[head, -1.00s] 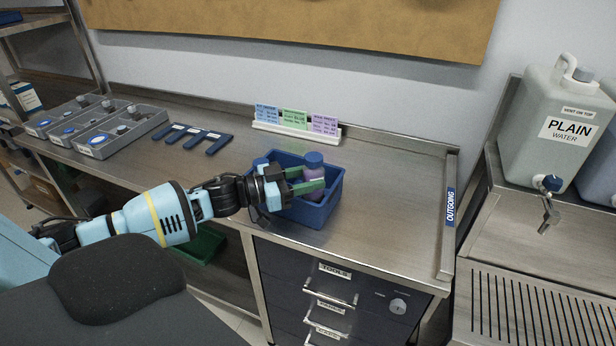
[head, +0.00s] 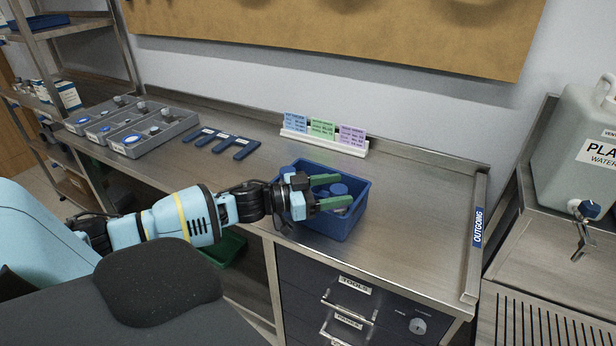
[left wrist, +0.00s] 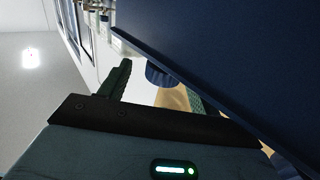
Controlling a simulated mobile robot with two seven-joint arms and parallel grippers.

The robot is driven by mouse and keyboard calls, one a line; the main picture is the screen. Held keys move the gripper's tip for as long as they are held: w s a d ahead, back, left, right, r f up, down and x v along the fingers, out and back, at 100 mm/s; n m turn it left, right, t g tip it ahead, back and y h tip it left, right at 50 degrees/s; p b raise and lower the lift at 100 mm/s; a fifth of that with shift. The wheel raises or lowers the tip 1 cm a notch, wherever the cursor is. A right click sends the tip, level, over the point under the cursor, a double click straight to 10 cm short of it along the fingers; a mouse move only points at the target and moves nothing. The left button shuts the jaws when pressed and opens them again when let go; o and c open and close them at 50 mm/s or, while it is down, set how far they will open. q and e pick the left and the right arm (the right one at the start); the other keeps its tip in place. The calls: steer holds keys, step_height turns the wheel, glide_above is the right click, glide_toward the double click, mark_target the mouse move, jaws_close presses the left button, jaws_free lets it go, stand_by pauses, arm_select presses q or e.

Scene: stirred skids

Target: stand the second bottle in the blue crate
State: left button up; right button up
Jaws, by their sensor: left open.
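The blue crate (head: 333,232) stands on the steel worktop. A bottle with a blue cap (head: 338,189) is inside it and looks upright; its body is mostly hidden by my finger and the crate wall. My left gripper (head: 330,190) is open over the crate, its green fingers on either side of the bottle. In the left wrist view, a blue cap (left wrist: 160,74) shows between the spread fingers, and a dark blue crate wall (left wrist: 230,60) fills the upper right. Another bottle at the crate's left side cannot be made out clearly behind my gripper. My right gripper is not in view.
A white holder with coloured cards (head: 323,140) stands behind the crate. A grey divided tray (head: 150,135) and several dark blue flat pieces (head: 222,143) lie to the left. A raised OUTGOING edge (head: 476,235) bounds the right. The worktop right of the crate is clear.

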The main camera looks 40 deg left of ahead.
arm_select(q)
steer(key=shift+s+a+r, duration=0.2)
steer(key=shift+s, duration=0.05)
steer(key=p+v, duration=0.1)
steer(key=v, duration=1)
steer(key=shift+s, duration=0.15)
steer(key=shift+a, duration=0.1)
